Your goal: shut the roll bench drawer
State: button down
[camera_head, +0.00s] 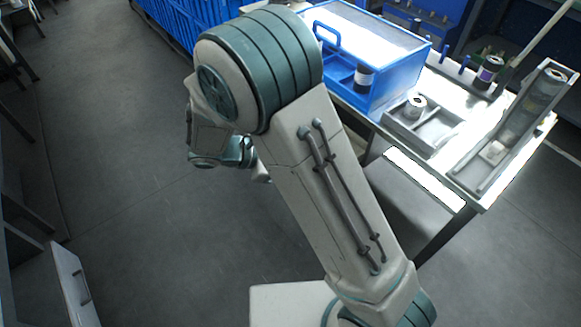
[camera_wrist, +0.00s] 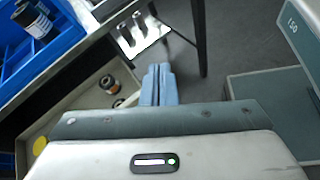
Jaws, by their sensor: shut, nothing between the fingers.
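My gripper (camera_wrist: 158,84) is shut and empty, its two blue fingers together in the middle of the wrist view. In the head view it (camera_head: 263,176) shows small and partly hidden behind my arm. In the wrist view an open drawer-like compartment (camera_wrist: 62,107) lies left of the fingers, under the bench edge. It holds a few small dark and metal rolls (camera_wrist: 110,88) and a yellow round piece (camera_wrist: 40,145). I cannot tell whether the fingers touch its front. In the head view my arm hides that side of the roll bench (camera_head: 470,190).
A blue case (camera_head: 400,75) with a dark roll stands on the bench, beside grey trays (camera_head: 440,140) with rolls. Bench legs (camera_head: 440,237) stand at right. A grey panel with a handle (camera_head: 72,285) juts out at lower left. Open floor (camera_head: 140,200) lies left of my arm.

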jog(key=w+a+f+n+t+h+b, duration=0.2)
jog(key=a+f+n+t+b, duration=0.2)
jog(key=a+f+n+t, duration=0.6)
jog(key=w+d+f+m+g, duration=0.1)
jog(key=w+d+f+m, duration=0.1)
jog(key=w+d, duration=0.5)
jog(key=d, duration=0.3)
jog(key=shift+w+g+b, duration=0.2)
jog(key=shift+g+b, duration=0.15)
jog(key=shift+g, duration=0.05)
